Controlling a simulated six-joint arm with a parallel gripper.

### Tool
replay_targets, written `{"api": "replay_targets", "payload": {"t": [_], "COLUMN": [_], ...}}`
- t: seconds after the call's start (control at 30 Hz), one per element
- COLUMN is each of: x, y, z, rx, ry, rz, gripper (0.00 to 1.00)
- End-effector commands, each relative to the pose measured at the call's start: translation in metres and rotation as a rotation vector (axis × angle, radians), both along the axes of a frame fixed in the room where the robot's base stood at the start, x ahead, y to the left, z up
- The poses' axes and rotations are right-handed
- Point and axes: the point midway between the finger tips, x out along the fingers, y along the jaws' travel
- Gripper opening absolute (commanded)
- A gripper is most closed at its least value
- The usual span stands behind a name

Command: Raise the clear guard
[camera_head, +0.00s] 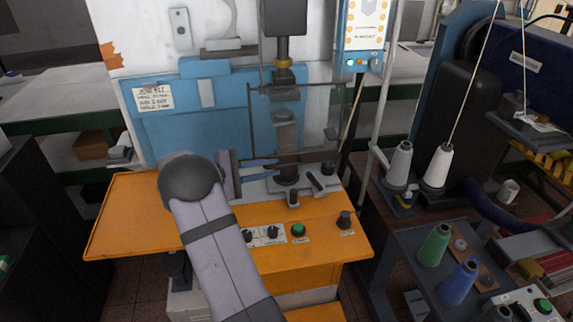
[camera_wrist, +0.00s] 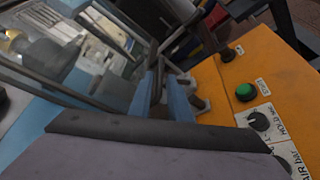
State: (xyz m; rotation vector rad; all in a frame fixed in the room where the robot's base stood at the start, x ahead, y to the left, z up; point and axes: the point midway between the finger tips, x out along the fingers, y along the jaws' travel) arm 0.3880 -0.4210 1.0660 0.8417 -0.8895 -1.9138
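The clear guard (camera_head: 262,118) is a see-through pane in a thin dark frame, standing lowered in front of the press on the orange-topped machine. Its dark lower bar runs across just above the work area. In the wrist view the guard (camera_wrist: 95,55) fills the upper left, with metal parts seen through it. My gripper (camera_head: 275,168) is at the guard's lower left, its two blue fingers pointing right with a gap between them, close to the lower bar. In the wrist view the fingers (camera_wrist: 165,100) are beside dark bars. I cannot tell whether they touch the bar.
The orange table (camera_head: 130,215) carries a green button (camera_head: 298,230), black knobs and a dark knob (camera_head: 344,219) along its front. A control box (camera_head: 364,25) hangs at the upper right of the press. Thread cones (camera_head: 437,165) stand on the machine to the right.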

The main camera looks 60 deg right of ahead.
Motion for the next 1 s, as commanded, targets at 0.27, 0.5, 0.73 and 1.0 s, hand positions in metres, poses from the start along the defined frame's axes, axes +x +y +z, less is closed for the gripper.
{"api": "replay_targets", "payload": {"t": [0.27,0.5,0.73,1.0], "x": [-0.017,-0.025,-0.026,-0.026], "y": [-0.032,-0.051,-0.054,-0.054], "z": [-0.005,-0.011,-0.013,-0.013], "rx": [0.002,0.002,0.002,0.002], "ry": [0.001,0.001,0.0,0.0], "rz": [-0.003,-0.001,0.001,0.001], "gripper": [0.17,0.17,0.17,0.0]}}
